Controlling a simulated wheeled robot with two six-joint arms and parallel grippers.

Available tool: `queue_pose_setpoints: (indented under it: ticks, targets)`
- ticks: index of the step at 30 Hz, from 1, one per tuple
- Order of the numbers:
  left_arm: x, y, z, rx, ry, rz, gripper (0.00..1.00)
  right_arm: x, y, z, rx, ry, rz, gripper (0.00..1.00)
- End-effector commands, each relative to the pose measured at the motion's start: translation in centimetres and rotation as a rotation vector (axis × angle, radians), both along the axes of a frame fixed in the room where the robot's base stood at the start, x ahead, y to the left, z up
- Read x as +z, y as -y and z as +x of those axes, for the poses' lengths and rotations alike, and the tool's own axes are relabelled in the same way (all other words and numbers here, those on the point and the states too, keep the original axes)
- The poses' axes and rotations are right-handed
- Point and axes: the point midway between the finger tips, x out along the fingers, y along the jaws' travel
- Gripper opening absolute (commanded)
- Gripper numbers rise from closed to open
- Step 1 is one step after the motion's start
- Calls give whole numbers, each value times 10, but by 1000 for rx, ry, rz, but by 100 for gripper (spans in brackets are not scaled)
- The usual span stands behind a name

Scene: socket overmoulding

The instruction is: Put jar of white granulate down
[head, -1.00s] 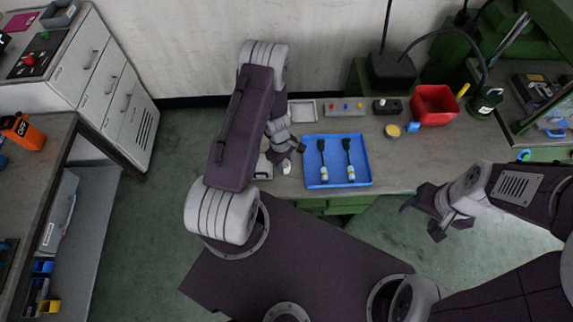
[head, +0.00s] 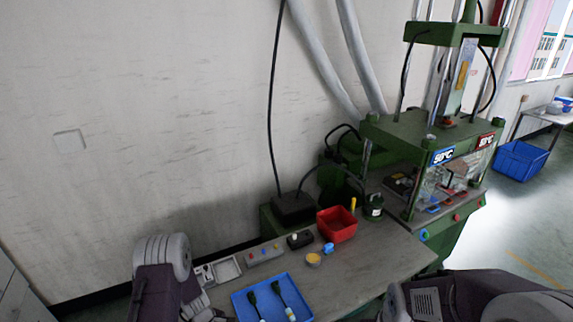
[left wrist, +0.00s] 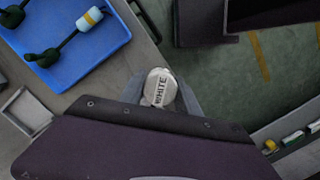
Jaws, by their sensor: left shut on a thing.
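The jar of white granulate (left wrist: 160,88) shows from above in the left wrist view, with a pale round lid marked "WHITE". My left gripper (left wrist: 162,94) is shut on it, a grey finger on each side. The jar appears by the front edge of the grey worktop (left wrist: 88,80); I cannot tell whether it touches the surface. In the head view the jar is not visible, and my left arm comes in at the lower left. My right gripper is out of view; only part of its arm shows at the lower right.
A blue tray (head: 235,301) with two dark green corded parts lies on the worktop, also in the left wrist view (left wrist: 70,88). Behind it are a button strip (head: 265,254), a red bin (head: 337,226), a yellow-topped pot (head: 313,260) and a green press (head: 410,130).

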Motion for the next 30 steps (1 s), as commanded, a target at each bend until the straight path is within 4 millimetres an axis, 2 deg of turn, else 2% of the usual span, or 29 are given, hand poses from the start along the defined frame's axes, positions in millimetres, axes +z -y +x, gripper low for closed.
queue_pose_setpoints:
  ticks: [1,3,6,9,12,14,18,21,24,30]
  targets:
    - [-9,2,11,-15,8,2,0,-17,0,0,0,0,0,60]
    - [-11,6,33,-48,12,5,0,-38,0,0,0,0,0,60]
    - [-3,19,61,-143,12,5,0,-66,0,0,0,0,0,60]
    - [10,36,76,-287,11,5,0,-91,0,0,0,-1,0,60]
    - [23,54,80,-466,9,6,0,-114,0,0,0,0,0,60]
    - [31,63,76,-592,8,7,0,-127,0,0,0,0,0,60]
    - [52,70,51,-905,3,5,0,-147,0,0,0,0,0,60]
    - [67,60,28,-1070,-1,4,0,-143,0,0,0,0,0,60]
    - [68,51,9,-1167,-2,2,0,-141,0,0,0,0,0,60]
    - [69,43,-8,-1264,-1,2,0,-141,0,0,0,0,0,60]
